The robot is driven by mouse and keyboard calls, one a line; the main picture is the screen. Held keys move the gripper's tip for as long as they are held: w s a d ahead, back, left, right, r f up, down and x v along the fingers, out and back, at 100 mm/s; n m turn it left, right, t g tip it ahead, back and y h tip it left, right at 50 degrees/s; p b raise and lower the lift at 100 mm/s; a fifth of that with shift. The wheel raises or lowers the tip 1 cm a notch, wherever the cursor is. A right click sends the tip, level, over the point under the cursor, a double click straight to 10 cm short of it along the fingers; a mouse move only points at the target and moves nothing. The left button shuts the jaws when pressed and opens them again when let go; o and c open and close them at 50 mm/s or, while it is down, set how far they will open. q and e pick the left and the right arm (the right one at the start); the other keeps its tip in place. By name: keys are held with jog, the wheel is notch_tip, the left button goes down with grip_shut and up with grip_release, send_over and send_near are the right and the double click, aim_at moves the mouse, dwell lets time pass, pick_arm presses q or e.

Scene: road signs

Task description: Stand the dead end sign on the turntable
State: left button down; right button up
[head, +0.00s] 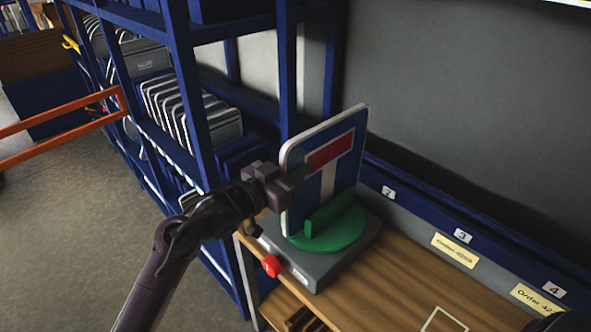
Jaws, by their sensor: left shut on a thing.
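The dead end sign (328,184) is a blue square plate with rounded corners, a white stem and a red bar. It is upright at the turntable, a green disc (333,238) on a grey base (325,268). A green upright block (334,213) on the disc stands in front of the sign's lower part. The sign's lower edge meets the disc in the picture, partly hidden by the block; I cannot tell whether it rests there. My left gripper (288,182) is shut on the sign's left edge.
The turntable base, with a red knob (271,266), stands at the left end of a wooden bench (400,290). The bench is clear to its right. A blue rack (192,90) with stacked plates stands behind at left. An orange rail (60,122) crosses at far left.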

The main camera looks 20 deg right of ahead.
pick_arm(q)
jog(key=shift+f+b, duration=0.35)
jog(key=shift+f, duration=0.05)
dwell(0.4)
jog(key=c, duration=1.4)
grip_release()
jog(key=shift+o, duration=0.4)
jog(key=shift+f, duration=0.25)
jog(key=b+v, duration=0.2)
jog(key=v, duration=0.6)
jog(key=shift+r, duration=0.2)
